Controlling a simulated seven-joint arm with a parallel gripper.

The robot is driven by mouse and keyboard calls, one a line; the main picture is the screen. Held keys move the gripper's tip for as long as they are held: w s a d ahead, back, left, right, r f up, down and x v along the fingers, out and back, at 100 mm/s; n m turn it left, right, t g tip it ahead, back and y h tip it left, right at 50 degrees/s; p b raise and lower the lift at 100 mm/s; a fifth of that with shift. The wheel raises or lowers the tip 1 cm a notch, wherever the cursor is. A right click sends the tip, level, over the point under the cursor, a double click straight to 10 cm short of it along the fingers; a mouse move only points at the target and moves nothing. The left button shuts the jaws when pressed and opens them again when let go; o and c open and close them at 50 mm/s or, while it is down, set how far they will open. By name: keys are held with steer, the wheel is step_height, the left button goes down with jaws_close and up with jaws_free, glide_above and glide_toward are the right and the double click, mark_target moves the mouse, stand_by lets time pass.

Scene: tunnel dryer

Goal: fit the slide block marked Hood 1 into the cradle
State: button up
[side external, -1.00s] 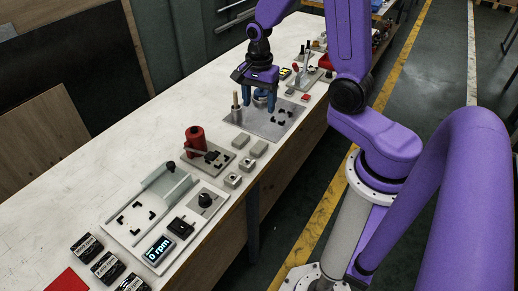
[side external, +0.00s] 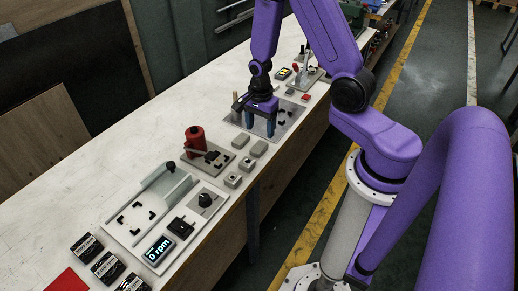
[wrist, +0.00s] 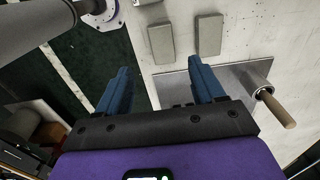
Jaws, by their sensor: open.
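Several black blocks with white lettering (side external: 86,247) lie at the bench's near left end in the side view. Their lettering is too small to read, so I cannot tell which is Hood 1. A pale tray with black corner pieces and a grey rail (side external: 118,232) lies just right of them; I cannot tell if it is the cradle. My gripper (side external: 261,130) is open, its two blue fingers pointing down over the front part of a metal plate (side external: 286,130), far from the black blocks. The wrist view shows the fingers apart with nothing between them (wrist: 160,68).
Small grey blocks (side external: 259,149) sit near the front edge; two show in the wrist view (wrist: 162,43). A red cylinder (side external: 195,138) stands on a plate left of them. The bench's back left is clear.

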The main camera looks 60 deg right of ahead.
mark_target(259, 147)
steer(key=shift+w+f, duration=0.2)
steer(key=shift+f, duration=3.75)
jaws_close()
